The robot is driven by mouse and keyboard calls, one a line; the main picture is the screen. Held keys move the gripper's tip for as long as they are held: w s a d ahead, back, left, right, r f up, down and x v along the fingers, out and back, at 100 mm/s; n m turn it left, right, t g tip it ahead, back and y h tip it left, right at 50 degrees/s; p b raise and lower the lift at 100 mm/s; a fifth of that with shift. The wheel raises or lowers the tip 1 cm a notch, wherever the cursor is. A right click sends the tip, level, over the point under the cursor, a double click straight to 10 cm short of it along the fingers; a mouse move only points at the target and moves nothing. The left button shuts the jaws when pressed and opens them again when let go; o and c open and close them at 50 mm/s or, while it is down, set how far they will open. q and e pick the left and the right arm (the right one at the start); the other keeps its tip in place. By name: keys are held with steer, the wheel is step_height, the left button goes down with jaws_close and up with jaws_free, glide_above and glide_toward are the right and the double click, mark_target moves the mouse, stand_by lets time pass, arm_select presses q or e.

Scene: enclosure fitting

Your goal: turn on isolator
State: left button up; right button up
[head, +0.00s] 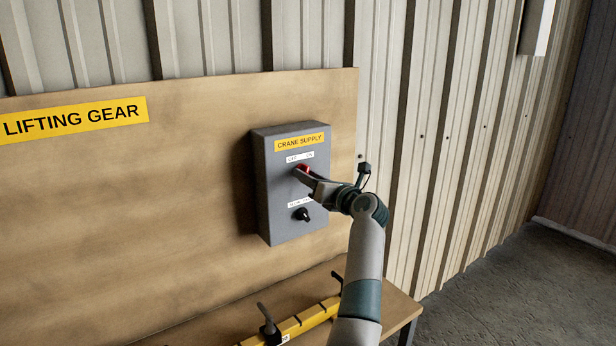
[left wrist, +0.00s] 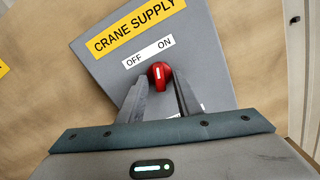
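The crane supply isolator is a grey box (head: 281,213) on a wooden board, with a yellow label. Its red rotary knob (left wrist: 159,75) sits below the white OFF/ON label (left wrist: 149,54) in the left wrist view. The knob's white mark points about straight up in that view, towards the ON side. My left gripper (head: 301,173) is at the knob, its two dark fingers (left wrist: 161,85) closely on either side and seeming to grip it. In the head view the fingers hide most of the knob. My right gripper is not in view.
A black knob (head: 302,214) with a partly hidden white label is lower on the box. A yellow bar with dark hooks (head: 306,320) lies on the wooden bench (head: 398,305) below. The "LIFTING GEAR" sign (head: 72,119) is left. Open floor (head: 530,290) lies at right.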

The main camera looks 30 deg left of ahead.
arm_select(q)
jaws_close()
steer(key=shift+m, duration=1.2)
